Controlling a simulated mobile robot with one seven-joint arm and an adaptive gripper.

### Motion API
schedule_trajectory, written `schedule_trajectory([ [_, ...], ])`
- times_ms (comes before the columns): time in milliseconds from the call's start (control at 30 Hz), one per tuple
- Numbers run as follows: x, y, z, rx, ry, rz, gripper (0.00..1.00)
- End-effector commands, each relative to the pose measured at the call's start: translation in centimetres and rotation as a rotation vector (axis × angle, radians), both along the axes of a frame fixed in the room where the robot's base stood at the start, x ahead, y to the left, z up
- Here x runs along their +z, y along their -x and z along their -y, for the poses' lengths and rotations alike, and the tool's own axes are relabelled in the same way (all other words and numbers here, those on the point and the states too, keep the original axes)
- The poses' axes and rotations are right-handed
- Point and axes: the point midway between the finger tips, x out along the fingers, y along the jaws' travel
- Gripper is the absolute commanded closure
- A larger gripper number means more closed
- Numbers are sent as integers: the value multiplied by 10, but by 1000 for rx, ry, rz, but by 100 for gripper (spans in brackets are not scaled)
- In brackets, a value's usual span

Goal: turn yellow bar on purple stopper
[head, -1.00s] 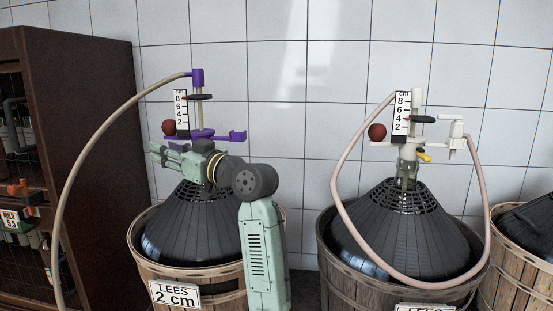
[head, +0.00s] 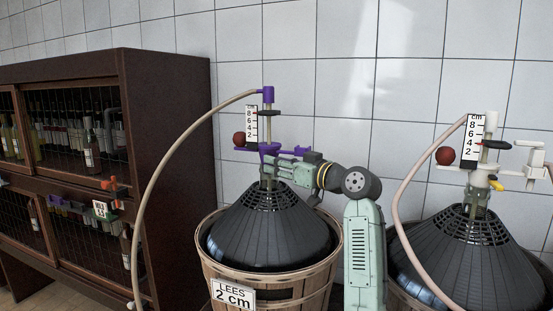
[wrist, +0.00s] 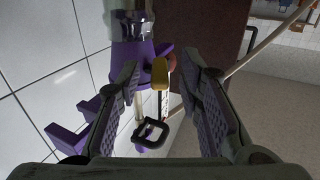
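The purple stopper (head: 267,149) sits on top of the left basketed demijohn (head: 268,230). In the wrist view, the purple stopper (wrist: 128,54) is at the upper left and the short yellow bar (wrist: 160,74) stands out from it. My gripper (wrist: 158,68) is open, with one finger on each side of the yellow bar and gaps visible. In the head view, my gripper (head: 268,166) reaches in from the right, just below the purple arms. The yellow bar is hidden there.
A red ball (head: 239,139) and a cm scale (head: 251,126) are beside the stopper. A hose (head: 158,160) curves down to the left. A second demijohn with a white stopper (head: 480,178) stands right. A dark bottle cabinet (head: 170,150) is at left.

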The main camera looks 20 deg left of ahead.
Motion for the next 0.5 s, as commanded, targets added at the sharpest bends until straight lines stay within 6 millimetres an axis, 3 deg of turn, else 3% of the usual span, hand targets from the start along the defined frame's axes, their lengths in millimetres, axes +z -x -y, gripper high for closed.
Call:
schedule_trajectory([
  [167, 0, -5, -10, -1, 0, 0, 67],
  [433, 0, -6, -11, -1, 0, 0, 67],
  [500, 0, -6, -11, -1, 0, 0, 71],
])
